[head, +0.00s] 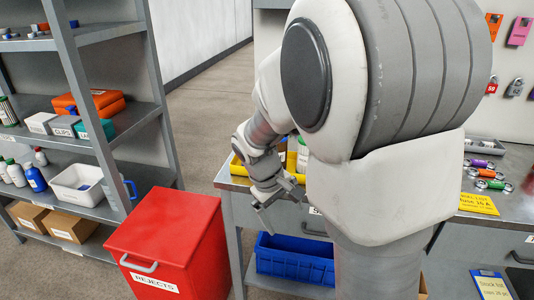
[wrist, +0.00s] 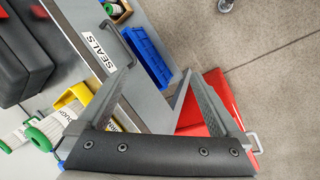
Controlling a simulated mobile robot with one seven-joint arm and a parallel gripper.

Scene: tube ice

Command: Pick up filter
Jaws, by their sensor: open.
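My gripper (head: 278,200) hangs at the front edge of the workbench in the head view. In the wrist view its two fingers stand wide apart with nothing between them. Pale ribbed cylinders with green ends (wrist: 22,137) lie at the left of the wrist view, beside a yellow bin (wrist: 76,95), left of the fingers. They look like filters, but I cannot tell for sure. In the head view the yellow bin (head: 238,166) is partly hidden behind my arm, and no filter is clear there.
A drawer labelled SEALS (wrist: 98,47) and a blue bin (head: 292,262) are below the bench top. A red REJECTS bin (head: 180,235) stands left of the bench. A grey shelf unit (head: 88,105) stands further left. Padlocks (head: 484,174) lie on the bench at right.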

